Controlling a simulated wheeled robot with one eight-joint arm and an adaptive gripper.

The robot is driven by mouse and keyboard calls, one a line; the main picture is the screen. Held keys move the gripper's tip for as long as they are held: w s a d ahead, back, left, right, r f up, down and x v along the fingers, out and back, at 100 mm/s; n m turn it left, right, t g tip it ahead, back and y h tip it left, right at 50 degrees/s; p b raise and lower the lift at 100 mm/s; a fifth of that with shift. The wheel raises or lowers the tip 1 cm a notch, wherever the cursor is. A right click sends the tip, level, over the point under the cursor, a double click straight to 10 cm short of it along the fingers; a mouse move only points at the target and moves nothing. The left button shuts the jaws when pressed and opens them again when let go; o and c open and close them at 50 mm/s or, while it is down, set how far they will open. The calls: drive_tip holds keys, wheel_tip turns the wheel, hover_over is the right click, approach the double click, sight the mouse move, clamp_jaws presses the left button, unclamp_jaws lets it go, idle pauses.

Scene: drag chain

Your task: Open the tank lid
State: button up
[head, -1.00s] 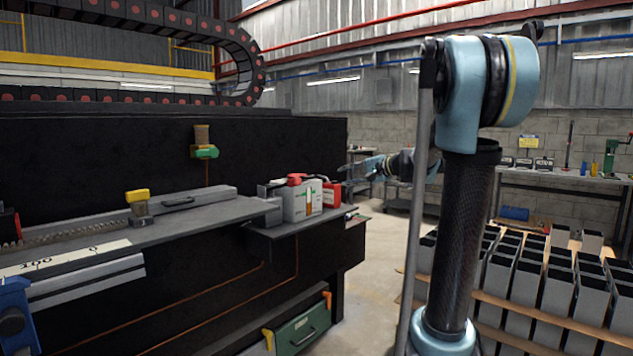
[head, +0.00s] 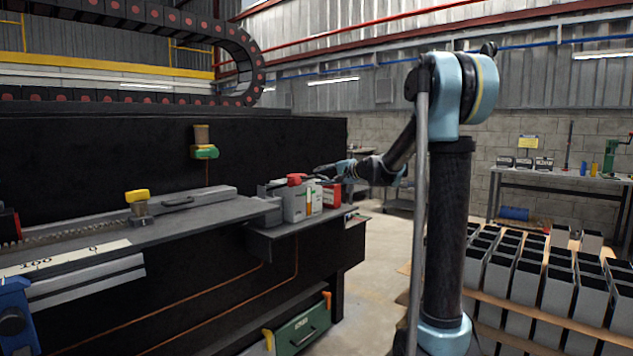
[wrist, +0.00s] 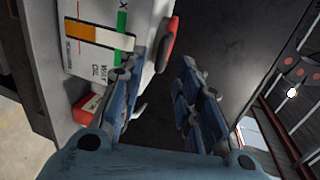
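The tank (head: 300,207) is a pale box with a green-and-orange gauge label, standing on the grey ledge. Its red lid (head: 295,179) sits on top and looks closed. In the wrist view the tank (wrist: 80,15) fills the upper left, turned sideways, and the red lid (wrist: 168,42) sticks out from its right side. My gripper (head: 322,171) is just right of the lid in the head view. In the wrist view my gripper (wrist: 163,62) has its two blue fingers spread apart, with nothing between them. The lid lies just beyond the fingertips, near the left finger; contact cannot be made out.
A red container (head: 332,195) stands right beside the tank, and also shows in the wrist view (wrist: 90,108) near the left finger. A black machine wall (head: 290,145) rises behind. Racks of grey blocks (head: 540,280) stand at the right. The floor between is clear.

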sight(312, 177)
drive_tip(key=shift+x, duration=2.3)
